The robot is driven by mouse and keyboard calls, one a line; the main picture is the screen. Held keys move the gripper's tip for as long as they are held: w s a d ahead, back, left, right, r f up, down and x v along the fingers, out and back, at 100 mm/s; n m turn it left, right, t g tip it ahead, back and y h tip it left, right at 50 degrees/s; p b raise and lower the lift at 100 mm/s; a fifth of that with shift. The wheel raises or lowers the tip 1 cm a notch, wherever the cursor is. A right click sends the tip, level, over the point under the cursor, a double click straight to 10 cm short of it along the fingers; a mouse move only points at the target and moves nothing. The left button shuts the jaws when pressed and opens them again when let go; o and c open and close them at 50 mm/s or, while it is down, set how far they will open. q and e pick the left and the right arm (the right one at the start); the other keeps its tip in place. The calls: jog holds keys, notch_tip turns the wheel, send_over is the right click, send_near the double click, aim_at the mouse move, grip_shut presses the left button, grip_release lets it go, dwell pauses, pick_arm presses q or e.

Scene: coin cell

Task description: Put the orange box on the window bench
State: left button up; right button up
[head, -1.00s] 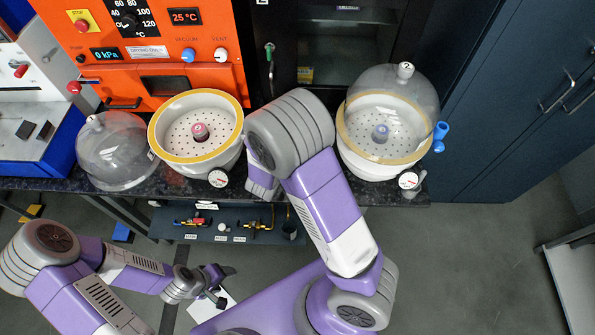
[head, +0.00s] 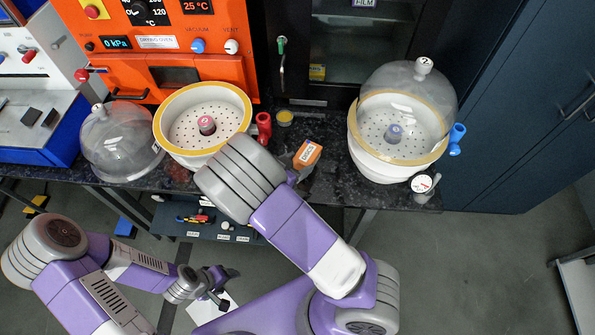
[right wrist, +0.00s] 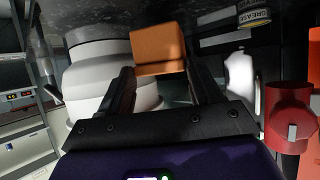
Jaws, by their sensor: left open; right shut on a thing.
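The orange box (head: 307,153), with a white label, shows beside my right forearm, over the front part of the dark speckled counter. In the right wrist view the orange box (right wrist: 159,50) sits between the fingertips of my right gripper (right wrist: 160,72), which is shut on it. In the head view my right arm hides most of that gripper. I cannot tell whether the box touches the counter. My left gripper (head: 222,288) is open and empty, low in front of the counter. I cannot pick out the window bench for sure.
A white desiccator bowl (head: 190,158) and red valve (head: 263,127) stand left of the box. A domed desiccator (head: 400,130) stands right. A small grease tin (head: 285,117) sits behind. A glass dome (head: 120,150) is far left. A pale surface (head: 580,285) shows at the right edge.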

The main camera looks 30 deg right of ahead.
aim_at(300, 168)
jog(key=shift+f+b, duration=0.5)
jog(key=shift+f, duration=1.05)
jog(key=shift+f, duration=0.2)
jog(key=o, duration=1.2)
jog(key=shift+o, duration=0.2)
jog(key=shift+r, duration=0.1)
